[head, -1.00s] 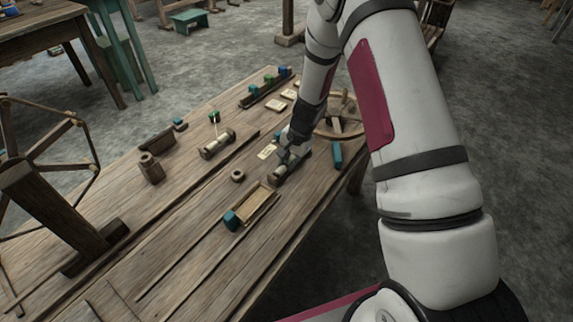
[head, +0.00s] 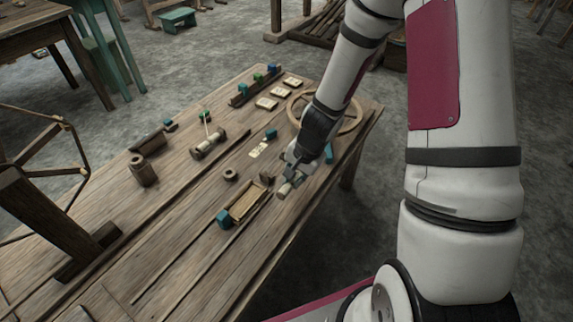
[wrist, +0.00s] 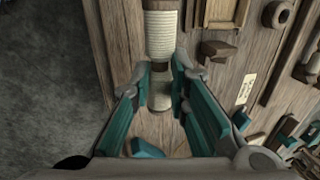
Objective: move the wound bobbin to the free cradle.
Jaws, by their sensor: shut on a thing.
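My gripper (head: 293,177) is shut on the wound bobbin (head: 285,190), near the right front edge of the table. In the wrist view the bobbin's cream winding (wrist: 161,35) sticks out beyond the fingertips (wrist: 160,85), which close around its near end. In the head view my gripper hides part of the bobbin. A long open wooden holder (head: 247,207) with a teal end block (head: 224,219) lies to the left of my gripper and looks empty; I cannot tell for certain whether it is the free cradle. Another holder (head: 208,144) farther back carries a bobbin-like piece.
A wooden ring (head: 231,174) lies beside the open holder. A spoked wheel (head: 350,118) lies flat behind my gripper. Pale cards (head: 267,103), a rack of coloured spools (head: 252,86) and a brown pot (head: 143,172) stand farther off.

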